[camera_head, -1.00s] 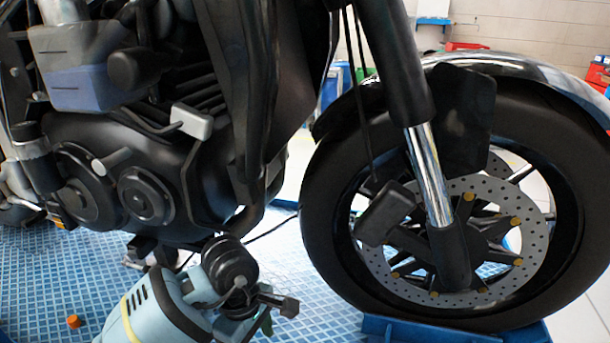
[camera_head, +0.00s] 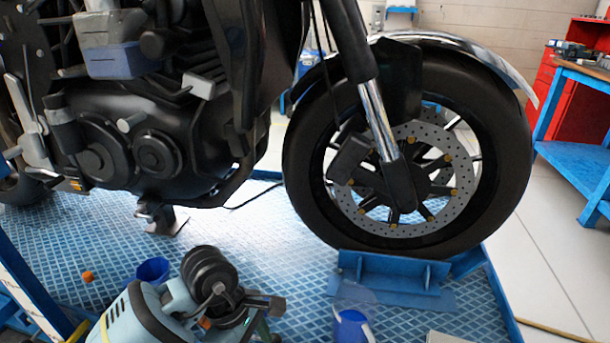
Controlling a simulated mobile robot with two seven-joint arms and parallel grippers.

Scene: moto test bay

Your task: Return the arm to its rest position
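A light blue and black arm of mine comes in at the bottom left of the head view, below the motorcycle engine (camera_head: 150,140). I take it to be my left arm. Its black, rounded wrist part is bent over, and the small end piece, my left gripper (camera_head: 262,306), points right over the blue floor plate (camera_head: 290,240). I cannot make out its fingers or whether it holds anything. It is apart from the motorcycle's front wheel (camera_head: 300,180). My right gripper is not in view.
A blue wheel stand (camera_head: 395,272) is under the front wheel. A blue cup (camera_head: 152,270) and an orange piece (camera_head: 88,277) lie near the arm. Another blue container (camera_head: 350,325) is at the bottom. A blue workbench (camera_head: 575,165) and red cabinet (camera_head: 550,100) stand at right.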

